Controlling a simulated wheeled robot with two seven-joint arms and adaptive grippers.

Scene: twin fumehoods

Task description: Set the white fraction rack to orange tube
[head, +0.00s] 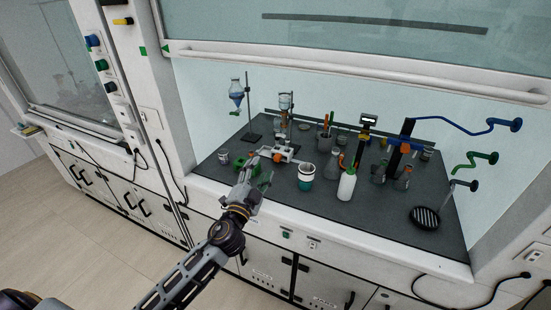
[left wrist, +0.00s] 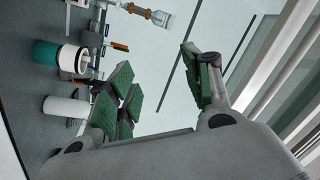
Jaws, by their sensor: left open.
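The white fraction rack (head: 280,154) stands on the dark hood bench below a glass column, with a small orange piece at its left end. I cannot tell at this size where its tubes stand. My left gripper (head: 261,172) reaches over the hood's front edge, in front of the rack and apart from it. Its green-padded fingers (left wrist: 165,88) are spread with nothing between them in the left wrist view. I cannot pick out the rack for sure in the left wrist view. My right gripper is not in view.
A teal cup with a white rim (head: 306,177) and a white bottle (head: 347,185) stand right of my left gripper. A stand with a blue-filled funnel (head: 237,93) is behind.

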